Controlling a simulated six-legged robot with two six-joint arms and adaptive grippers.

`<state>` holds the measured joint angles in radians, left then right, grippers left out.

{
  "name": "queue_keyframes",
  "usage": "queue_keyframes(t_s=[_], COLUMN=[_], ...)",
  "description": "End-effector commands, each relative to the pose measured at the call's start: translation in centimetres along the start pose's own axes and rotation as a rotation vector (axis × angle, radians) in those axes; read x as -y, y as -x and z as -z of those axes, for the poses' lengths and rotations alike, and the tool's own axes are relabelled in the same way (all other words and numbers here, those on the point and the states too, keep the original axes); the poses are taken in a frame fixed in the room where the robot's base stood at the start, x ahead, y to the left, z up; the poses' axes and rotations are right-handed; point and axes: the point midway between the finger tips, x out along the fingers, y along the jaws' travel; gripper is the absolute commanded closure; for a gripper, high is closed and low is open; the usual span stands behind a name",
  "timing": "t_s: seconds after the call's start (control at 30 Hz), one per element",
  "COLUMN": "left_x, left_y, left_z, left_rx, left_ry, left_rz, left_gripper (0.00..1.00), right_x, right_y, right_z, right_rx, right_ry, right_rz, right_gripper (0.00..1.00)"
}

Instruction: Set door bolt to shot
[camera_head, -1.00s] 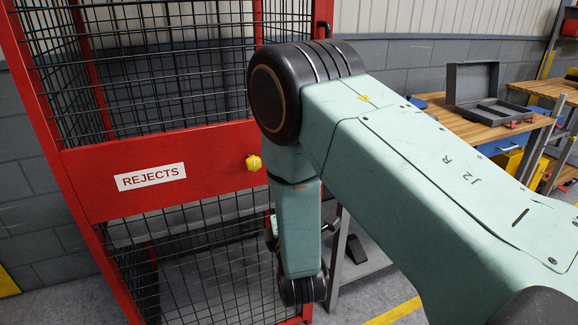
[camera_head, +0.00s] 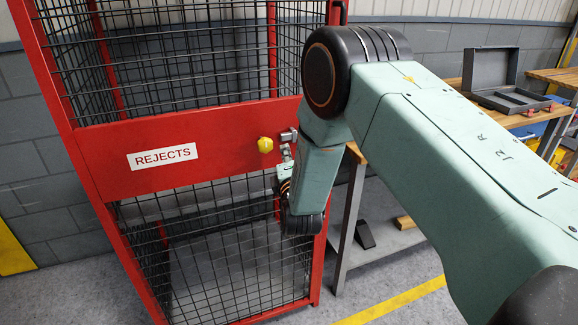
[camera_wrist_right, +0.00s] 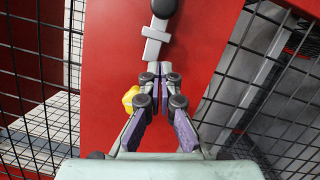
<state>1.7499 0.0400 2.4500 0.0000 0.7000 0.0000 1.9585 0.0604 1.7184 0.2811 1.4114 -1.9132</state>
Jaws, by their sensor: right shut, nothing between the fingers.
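The red cage door bar (camera_head: 220,145) carries a white REJECTS label and a yellow knob (camera_head: 265,145). Grey metal bolt parts (camera_head: 289,135) sit just right of the knob, partly hidden by my right arm. In the right wrist view, a pale metal bolt piece (camera_wrist_right: 155,46) with a dark rounded end (camera_wrist_right: 164,8) lies on the red panel beyond my fingertips. My right gripper (camera_wrist_right: 162,70) is shut and empty, its tips close to the lower end of the metal piece; I cannot tell whether they touch. The yellow knob (camera_wrist_right: 130,98) is left of the fingers. My left gripper is not in view.
Black wire mesh (camera_head: 215,250) fills the cage above and below the bar. A workbench (camera_head: 349,190) stands close right of the cage, with an open grey case (camera_head: 495,75) on a bench farther back. Floor with a yellow line (camera_head: 395,302) lies in front.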

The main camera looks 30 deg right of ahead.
Motion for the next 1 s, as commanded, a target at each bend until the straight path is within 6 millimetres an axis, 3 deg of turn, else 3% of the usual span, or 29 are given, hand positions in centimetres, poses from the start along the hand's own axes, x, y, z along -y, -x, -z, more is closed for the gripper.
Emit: queue_keyframes(t_s=[0.03, 0.2, 0.73, 1.0], left_x=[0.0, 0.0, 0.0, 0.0], left_y=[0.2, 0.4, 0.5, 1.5], left_z=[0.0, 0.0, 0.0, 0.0], left_rx=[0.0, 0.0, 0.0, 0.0], left_ry=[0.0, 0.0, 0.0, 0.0], left_rz=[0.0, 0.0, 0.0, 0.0], left_gripper=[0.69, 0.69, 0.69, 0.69], right_x=[0.1, 0.0, 0.1, 0.8], right_y=[-0.1, -0.5, -0.7, -1.5], right_z=[-1.2, -3.0, -3.9, -7.1], right_rx=[0.007, 0.005, 0.002, 0.006], right_ry=[-0.002, -0.001, -0.001, -0.003], right_rz=[0.005, 0.003, 0.003, 0.005], right_gripper=[1.0, 1.0, 1.0, 1.0])
